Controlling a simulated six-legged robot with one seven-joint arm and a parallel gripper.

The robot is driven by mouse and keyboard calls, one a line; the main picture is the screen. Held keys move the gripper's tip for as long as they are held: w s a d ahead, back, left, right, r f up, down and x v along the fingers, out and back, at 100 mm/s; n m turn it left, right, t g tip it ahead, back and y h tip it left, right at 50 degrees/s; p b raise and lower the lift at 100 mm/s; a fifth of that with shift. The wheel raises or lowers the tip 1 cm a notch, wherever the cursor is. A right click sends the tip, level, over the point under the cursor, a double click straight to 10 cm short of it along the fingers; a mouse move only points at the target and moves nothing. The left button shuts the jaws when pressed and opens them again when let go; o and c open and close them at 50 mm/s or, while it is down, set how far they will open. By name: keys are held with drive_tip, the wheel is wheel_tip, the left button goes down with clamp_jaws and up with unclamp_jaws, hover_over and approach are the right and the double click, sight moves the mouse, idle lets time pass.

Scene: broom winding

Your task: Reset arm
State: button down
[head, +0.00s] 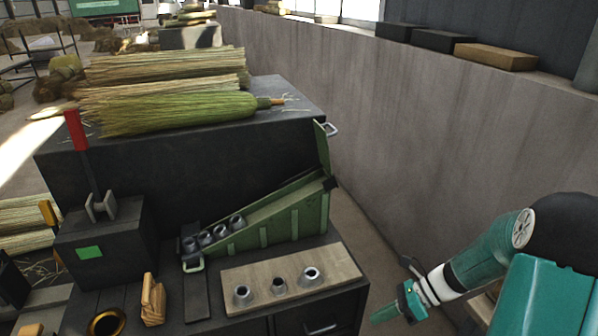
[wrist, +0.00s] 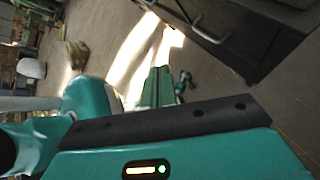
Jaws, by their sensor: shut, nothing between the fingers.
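My arm reaches in from the right edge of the head view, bent, and is teal with black and white bands. My gripper (head: 386,313) hangs at its lower left end, pointing left and down, shut and empty. It is in free space to the right of the dark workbench (head: 345,300), apart from it and from the grey wall. The wrist view is tilted and filled at the bottom by teal and black parts of my own body.
A wooden board (head: 290,283) with three metal ferrules lies on the bench. Beside it stands a sloping green chute (head: 283,222) holding several more. Straw brooms (head: 165,88) lie on the raised rear top. A long grey wall (head: 400,140) runs along the right. Floor shows between bench and wall.

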drive_tip(key=s+a+r+n+t+h, duration=0.2)
drive_tip(key=s+r+n+h, duration=0.3)
drive_tip(key=r+n, duration=0.6)
drive_tip(key=s+a+r+n+t+h, duration=0.2)
drive_tip(key=s+r+n+t+h, duration=0.2)
drive_tip(key=s+r+n, duration=0.4)
wheel_tip(320, 180, up, 4)
drive_tip(key=n+h, duration=0.1)
drive_tip(key=n, duration=0.3)
drive_tip(key=shift+s+t+h, duration=0.3)
drive_tip(key=shift+h, duration=0.1)
drive_tip(key=shift+r, duration=0.1)
